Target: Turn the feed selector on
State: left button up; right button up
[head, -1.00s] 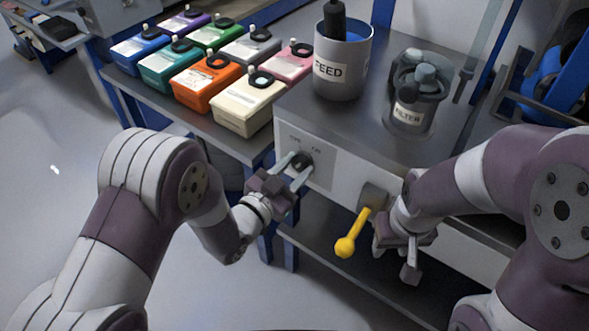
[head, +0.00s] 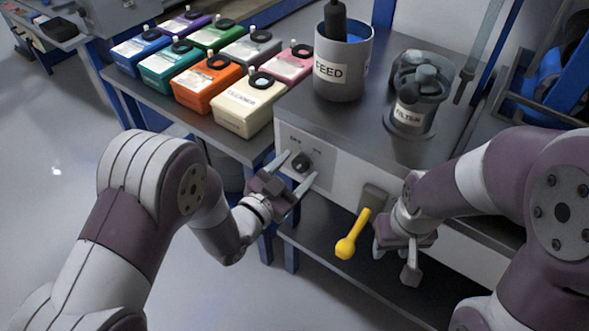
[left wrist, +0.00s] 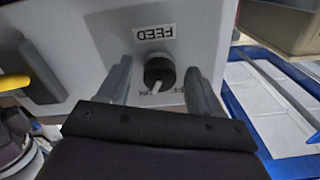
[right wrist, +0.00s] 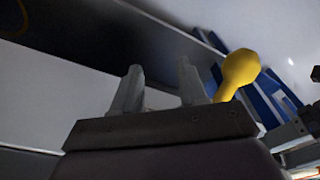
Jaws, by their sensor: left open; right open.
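The feed selector is a black round knob (head: 301,161) on the grey front panel of the bench unit, also in the left wrist view (left wrist: 159,72). There, its white pointer slants down and slightly left, toward the "ON" side of the partly hidden labels. An upside-down FEED label (left wrist: 154,33) shows above it. My left gripper (head: 302,165) is open, one finger on each side of the knob, with gaps between. My right gripper (head: 394,263) is open and empty, beside the yellow-handled lever (head: 347,244). The lever's yellow end (right wrist: 240,70) shows beyond a finger in the right wrist view.
A FEED canister (head: 341,75) and a FILTER vessel (head: 412,105) stand on the unit's top. Several coloured bottles, including a cream one (head: 245,110), fill the bench at left. A dark shelf (head: 340,275) lies below the unit.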

pick_arm(q)
jog(key=p+v, duration=0.1)
jog(key=v, duration=1.1)
jog(key=shift+s+a, duration=0.2)
jog(key=shift+s, duration=0.1)
